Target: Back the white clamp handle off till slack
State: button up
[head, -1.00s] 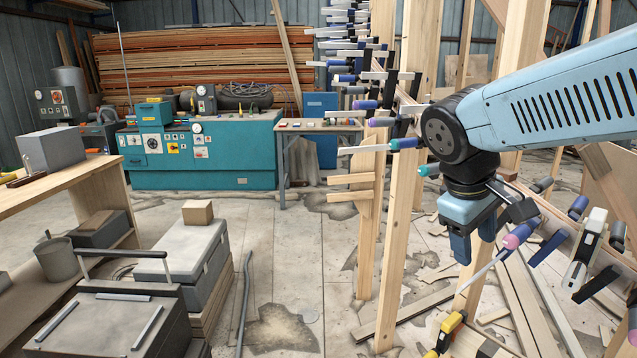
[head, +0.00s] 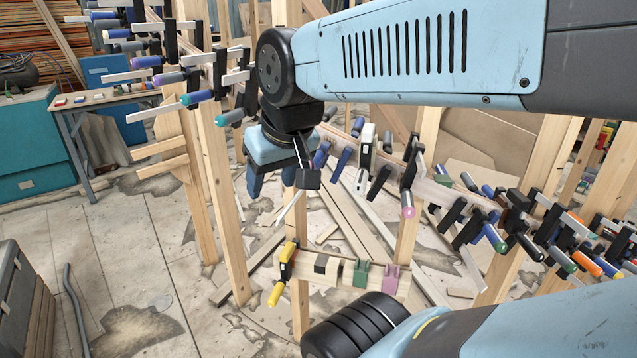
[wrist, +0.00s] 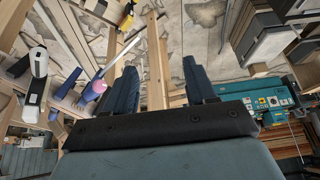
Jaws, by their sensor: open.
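A white clamp handle (head: 366,150) with dark ends stands out among blue and black clamps on the curved wooden stringer, right of my gripper in the head view. In the wrist view a white handle (wrist: 38,75) with a dark slot shows at the far left, outside the fingers. My gripper (head: 271,188) points down, left of that handle and apart from it. Its two blue fingers also show in the wrist view (wrist: 160,88), spread with nothing held between them. How the white handle's screw sits cannot be made out.
A clamp's metal bar (head: 290,207) lies close to my gripper. A yellow-handled clamp (head: 285,262) sits on a lower block. Upright posts (head: 222,180) and a clamp row stand left. More clamps crowd the stringer (head: 437,188) at right. Floor at lower left is mostly open.

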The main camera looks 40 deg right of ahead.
aim_at(360, 183)
jog(key=u, duration=0.05)
jog(key=k, duration=0.95)
jog(key=u, duration=0.4)
